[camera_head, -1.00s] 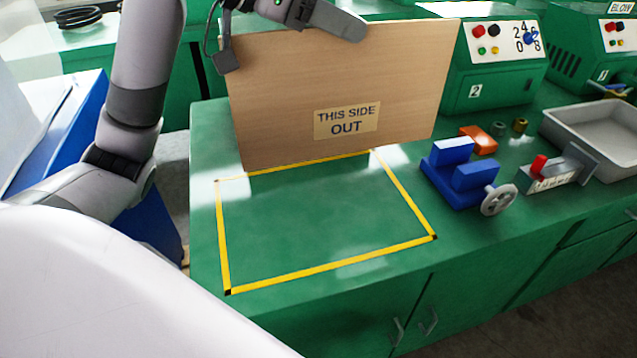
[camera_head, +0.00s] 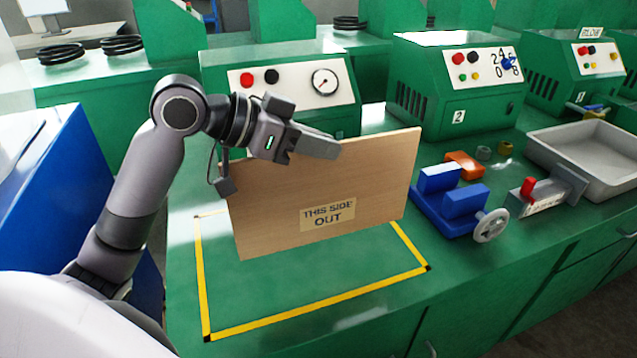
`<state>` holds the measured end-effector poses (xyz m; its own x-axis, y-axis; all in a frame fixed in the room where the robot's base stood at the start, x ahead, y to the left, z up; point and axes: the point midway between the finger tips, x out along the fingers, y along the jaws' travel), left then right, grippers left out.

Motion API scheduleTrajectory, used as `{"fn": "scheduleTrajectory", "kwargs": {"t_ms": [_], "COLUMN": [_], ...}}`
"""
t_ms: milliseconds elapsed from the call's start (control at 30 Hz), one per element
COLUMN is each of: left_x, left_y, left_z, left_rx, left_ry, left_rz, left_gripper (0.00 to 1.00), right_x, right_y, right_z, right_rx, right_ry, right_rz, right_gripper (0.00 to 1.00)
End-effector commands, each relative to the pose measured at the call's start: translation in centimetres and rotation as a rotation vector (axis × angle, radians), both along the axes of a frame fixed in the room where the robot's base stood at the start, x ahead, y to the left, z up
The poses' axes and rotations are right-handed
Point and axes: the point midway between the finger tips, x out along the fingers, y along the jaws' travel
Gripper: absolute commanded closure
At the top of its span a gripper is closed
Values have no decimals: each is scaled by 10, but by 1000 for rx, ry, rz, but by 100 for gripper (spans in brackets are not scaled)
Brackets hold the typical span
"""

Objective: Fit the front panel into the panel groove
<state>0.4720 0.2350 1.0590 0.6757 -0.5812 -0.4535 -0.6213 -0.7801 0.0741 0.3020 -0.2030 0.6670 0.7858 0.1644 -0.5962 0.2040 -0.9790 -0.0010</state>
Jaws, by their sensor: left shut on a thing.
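The front panel (camera_head: 370,185) is a flat light-wood board with a label (camera_head: 328,214) reading "THIS SIDE OUT" that faces me. It stands roughly upright, a little tilted in the picture, over the back part of a yellow-taped rectangle (camera_head: 318,303) on the green bench. My left gripper (camera_head: 318,147) is shut on the panel's top edge, left of its middle. Whether the panel's bottom edge touches the bench I cannot tell. I cannot make out the panel groove; the panel hides part of the bench behind it. My right gripper is not in view.
A green machine (camera_head: 225,70) with a gauge stands behind the panel, and machine 2 (camera_head: 455,85) behind right. A blue vise (camera_head: 455,205), an orange block (camera_head: 464,166), a red-handled device (camera_head: 545,192) and a grey tray (camera_head: 590,160) lie right. The taped area's front is clear.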

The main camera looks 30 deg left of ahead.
Motion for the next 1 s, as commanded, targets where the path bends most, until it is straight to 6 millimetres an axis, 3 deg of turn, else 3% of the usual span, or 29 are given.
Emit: {"fn": "scheduleTrajectory", "kwargs": {"t_ms": [533, 900, 933, 1000], "left_x": [0, 0, 0, 0], "left_y": [0, 0, 0, 0], "left_z": [-59, -63, -63, -63], "left_rx": [-4, -1, 0, 0], "left_ry": [-2, -3, 0, 0], "left_rz": [1, 1, 1, 1], "left_gripper": [100, 100, 78, 62], "right_x": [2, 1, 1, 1], "right_y": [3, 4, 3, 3], "right_z": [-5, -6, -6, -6], "right_rx": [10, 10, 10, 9], "right_ry": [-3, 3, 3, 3], "right_rz": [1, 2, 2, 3], "right_gripper": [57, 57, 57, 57]}}
